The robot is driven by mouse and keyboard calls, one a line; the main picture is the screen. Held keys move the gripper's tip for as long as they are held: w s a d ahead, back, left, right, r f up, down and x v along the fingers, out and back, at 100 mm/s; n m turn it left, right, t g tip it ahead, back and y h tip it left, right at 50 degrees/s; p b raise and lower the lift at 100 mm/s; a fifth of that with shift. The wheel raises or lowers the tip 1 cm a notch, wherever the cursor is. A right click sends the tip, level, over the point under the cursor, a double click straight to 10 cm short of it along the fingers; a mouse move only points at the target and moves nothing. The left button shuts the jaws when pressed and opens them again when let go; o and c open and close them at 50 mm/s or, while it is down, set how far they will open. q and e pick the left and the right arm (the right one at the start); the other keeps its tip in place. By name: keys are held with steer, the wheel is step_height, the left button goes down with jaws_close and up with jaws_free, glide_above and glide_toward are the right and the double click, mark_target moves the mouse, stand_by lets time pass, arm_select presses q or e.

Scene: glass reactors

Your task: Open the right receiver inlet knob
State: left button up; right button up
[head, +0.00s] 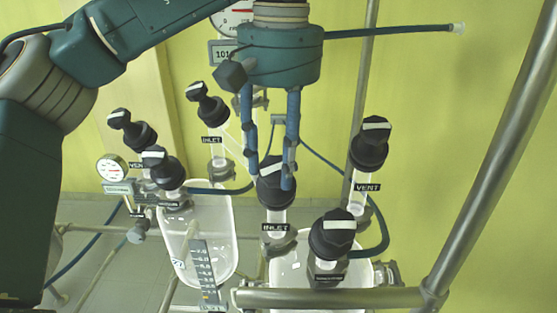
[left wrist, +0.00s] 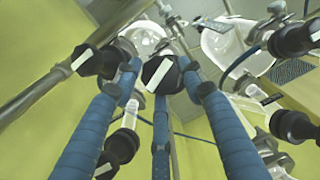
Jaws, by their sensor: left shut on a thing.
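The right receiver inlet knob (head: 268,196) is a black knob with a white bar on its top, above a glass neck with an INLET label (head: 276,227). The bar runs slantwise, up to the right in the head view. My left gripper (head: 270,177) points down from above, its blue fingers around this knob and shut on it. In the left wrist view the knob (left wrist: 160,73) sits between the fingertips, its white bar showing. The right receiver (head: 290,268) is the clear glass vessel below. My right gripper is not in view.
The VENT knob (head: 370,146) stands to the right, and another black knob (head: 333,232) stands in front on the right. The left receiver (head: 220,225) has similar knobs, including its inlet knob (head: 208,106). A metal rail (head: 330,298) crosses the front, and a slanted pole (head: 490,150) rises at right.

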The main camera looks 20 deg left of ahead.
arm_select(q)
steer(key=shift+a, duration=0.1)
steer(key=o, duration=0.9)
steer(key=shift+o, duration=1)
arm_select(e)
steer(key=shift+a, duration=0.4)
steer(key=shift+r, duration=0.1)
